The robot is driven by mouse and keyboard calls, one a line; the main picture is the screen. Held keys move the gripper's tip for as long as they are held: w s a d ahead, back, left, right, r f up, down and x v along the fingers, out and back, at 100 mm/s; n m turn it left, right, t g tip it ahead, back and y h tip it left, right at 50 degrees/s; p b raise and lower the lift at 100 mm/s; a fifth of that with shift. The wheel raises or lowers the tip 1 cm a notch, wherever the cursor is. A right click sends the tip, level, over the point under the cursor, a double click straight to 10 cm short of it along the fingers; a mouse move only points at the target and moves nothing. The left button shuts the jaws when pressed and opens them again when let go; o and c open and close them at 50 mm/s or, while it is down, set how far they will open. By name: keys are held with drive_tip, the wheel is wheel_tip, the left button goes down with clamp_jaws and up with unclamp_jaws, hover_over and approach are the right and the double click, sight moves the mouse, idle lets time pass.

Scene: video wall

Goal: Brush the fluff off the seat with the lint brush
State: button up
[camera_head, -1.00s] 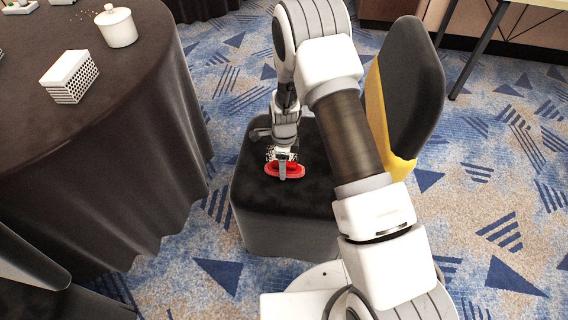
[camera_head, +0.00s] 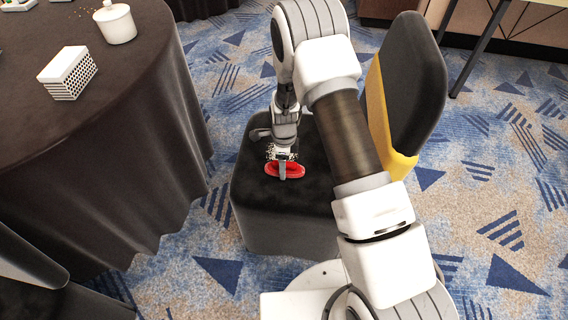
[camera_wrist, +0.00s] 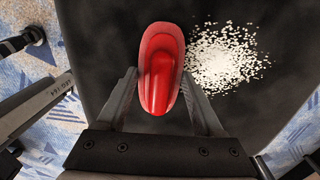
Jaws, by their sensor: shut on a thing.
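The red lint brush (camera_head: 286,170) is in my gripper (camera_head: 283,163), over the dark seat (camera_head: 262,205) of the chair. In the wrist view the brush (camera_wrist: 161,68) lies between the two fingers, and my gripper (camera_wrist: 160,90) is shut on it. Whether the brush touches the seat is hard to tell. A patch of white fluff (camera_wrist: 224,56) lies on the seat just right of the brush in the wrist view. In the head view the fluff (camera_head: 271,152) shows as white specks beside the gripper, partly hidden by it.
The chair's dark and yellow backrest (camera_head: 405,85) stands right of my arm. A round table with a dark cloth (camera_head: 130,150) is at left, holding a patterned box (camera_head: 68,76) and a white pot (camera_head: 116,24). Patterned carpet (camera_head: 490,180) is clear at right.

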drive_tip(key=shift+f, duration=0.35)
drive_tip(key=shift+w, duration=0.1)
